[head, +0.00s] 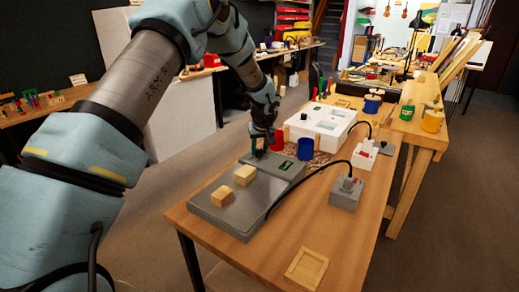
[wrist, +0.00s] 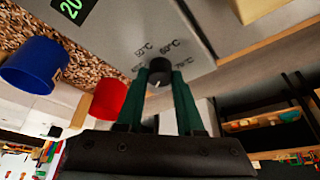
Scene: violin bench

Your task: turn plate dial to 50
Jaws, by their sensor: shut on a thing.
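The grey hot plate (head: 230,216) lies on the near left of the wooden bench, with its control panel at its far end. The round black dial (wrist: 160,70) sits on that panel, ringed by printed temperatures including 50°C, 60°C and 70°C. A pale mark shows on the dial, but its reading is unclear. The plate's green display (wrist: 73,9) shows 20 and is partly cut off. My gripper (wrist: 161,78) is shut on the dial, a green finger on each side. In the head view my gripper (head: 260,150) points down at the panel and hides the dial.
Two pale wooden blocks (head: 245,174) stand on the plate. A blue cup (head: 305,149) and a red cup (head: 278,140) stand close behind the panel. A cabled grey box (head: 346,192) is right; a wooden tray (head: 307,268) is near the front.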

